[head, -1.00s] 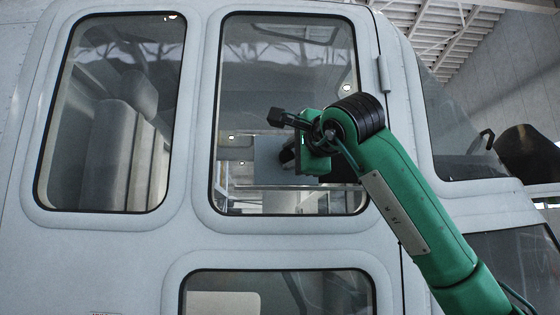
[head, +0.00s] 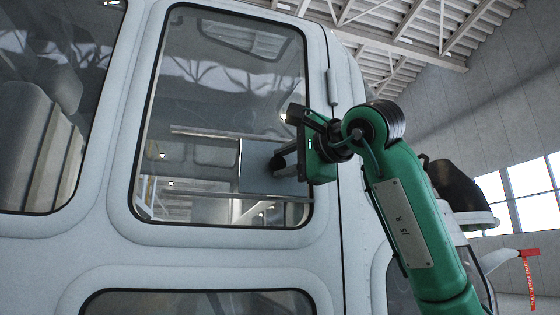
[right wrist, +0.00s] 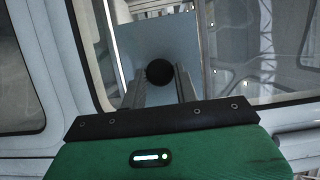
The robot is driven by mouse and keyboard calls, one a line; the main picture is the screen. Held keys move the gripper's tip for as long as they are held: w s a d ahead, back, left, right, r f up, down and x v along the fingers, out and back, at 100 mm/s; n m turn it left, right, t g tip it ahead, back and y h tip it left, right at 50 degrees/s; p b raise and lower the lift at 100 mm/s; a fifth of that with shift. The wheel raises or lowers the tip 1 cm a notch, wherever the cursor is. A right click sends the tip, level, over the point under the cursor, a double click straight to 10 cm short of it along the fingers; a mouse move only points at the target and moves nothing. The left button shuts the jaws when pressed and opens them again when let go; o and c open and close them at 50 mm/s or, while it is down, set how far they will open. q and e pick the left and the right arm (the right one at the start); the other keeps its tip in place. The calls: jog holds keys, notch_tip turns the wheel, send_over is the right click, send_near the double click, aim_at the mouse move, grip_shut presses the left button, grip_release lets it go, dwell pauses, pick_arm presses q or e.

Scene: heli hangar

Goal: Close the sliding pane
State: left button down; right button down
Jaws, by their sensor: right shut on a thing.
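The sliding pane (head: 256,181) is a blue-grey panel low in the right part of the door window (head: 215,90). Its right edge lies close to the window's right frame. In the right wrist view the pane (right wrist: 150,40) is straight ahead, with a round black knob (right wrist: 160,72) on it. My right gripper (head: 284,160) is at the knob, and its fingers (right wrist: 160,88) stand on both sides of it, shut on it. The knob is partly covered by the gripper in the head view. My left gripper is not in view.
The grey helicopter door frame (head: 120,190) surrounds the window. A second window (head: 55,110) with a seat behind it is at left, and another (head: 200,303) lies below. A hinge (head: 332,86) sits on the door's right edge. Free space lies right of my arm.

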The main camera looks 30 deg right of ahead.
jog(key=c, duration=1.2)
grip_release()
jog(key=shift+d, duration=0.15)
jog(key=shift+c, duration=0.2)
jog(key=shift+o, duration=0.9)
jog(key=shift+d, duration=0.25)
jog(key=shift+s+a, duration=0.15)
jog(key=shift+s, duration=0.15)
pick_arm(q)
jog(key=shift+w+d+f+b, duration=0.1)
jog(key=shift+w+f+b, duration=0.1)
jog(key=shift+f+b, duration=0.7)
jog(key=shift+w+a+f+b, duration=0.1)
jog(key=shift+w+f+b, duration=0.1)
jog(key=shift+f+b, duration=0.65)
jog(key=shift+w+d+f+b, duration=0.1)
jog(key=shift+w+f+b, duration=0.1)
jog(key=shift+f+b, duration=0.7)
pick_arm(e)
jog(key=s+d, duration=0.2)
jog(key=s, duration=1.1)
jog(key=shift+s, duration=0.15)
jog(key=shift+a, duration=0.1)
